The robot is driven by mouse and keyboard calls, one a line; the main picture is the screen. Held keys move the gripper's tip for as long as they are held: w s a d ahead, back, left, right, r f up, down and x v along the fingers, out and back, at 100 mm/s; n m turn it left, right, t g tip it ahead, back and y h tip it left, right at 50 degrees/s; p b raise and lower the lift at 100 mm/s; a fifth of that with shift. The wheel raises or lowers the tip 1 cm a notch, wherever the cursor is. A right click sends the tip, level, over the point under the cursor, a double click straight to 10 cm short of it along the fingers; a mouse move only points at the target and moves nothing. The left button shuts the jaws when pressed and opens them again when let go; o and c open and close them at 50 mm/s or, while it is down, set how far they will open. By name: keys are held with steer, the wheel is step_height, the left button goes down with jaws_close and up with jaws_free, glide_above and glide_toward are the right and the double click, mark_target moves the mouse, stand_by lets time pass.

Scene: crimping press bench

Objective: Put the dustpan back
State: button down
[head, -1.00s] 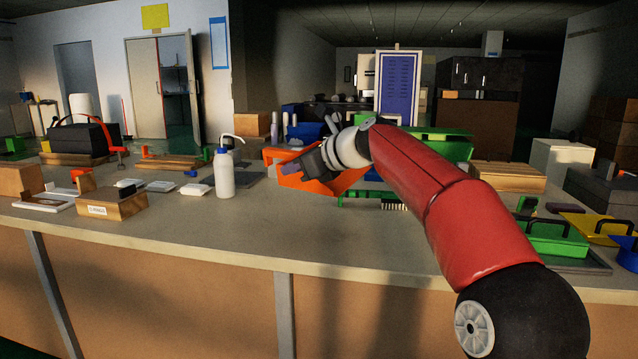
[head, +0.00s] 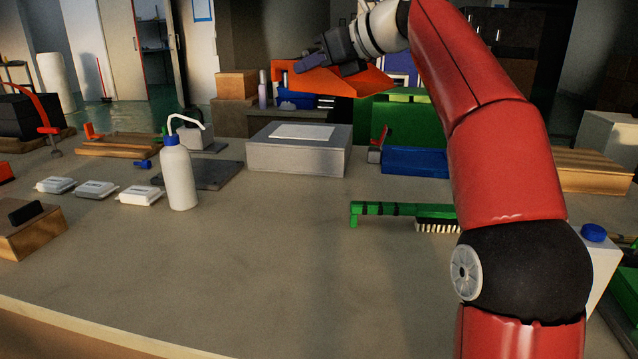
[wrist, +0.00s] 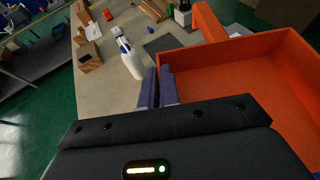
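The orange dustpan (head: 345,80) is in the air above the back of the bench in the head view. My gripper (head: 308,58) is at its left side and appears shut on its edge. In the wrist view the blue-grey fingers (wrist: 159,88) are close together at the dustpan's near left side wall. The dustpan's open tray (wrist: 240,82) fills the right of that view, with an orange arm-like part rising at its far side. The exact contact between fingers and wall is hard to see.
A green brush (head: 385,209) lies on the bench (head: 270,260) at centre right. A white wash bottle (head: 179,178), white boxes (head: 95,189) and a grey box (head: 298,157) stand left of it. A blue tray (head: 415,161) and green bin (head: 385,115) are behind. The front centre is clear.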

step_height(320, 180, down, 20)
steer(key=b, duration=1)
steer(key=shift+r, duration=0.25)
steer(key=shift+f, duration=0.1)
steer(key=shift+f, duration=0.15)
steer(key=c, duration=2.1)
jaws_free()
steer(key=shift+f, duration=0.1)
steer(key=o, duration=0.5)
steer(key=shift+c, duration=0.2)
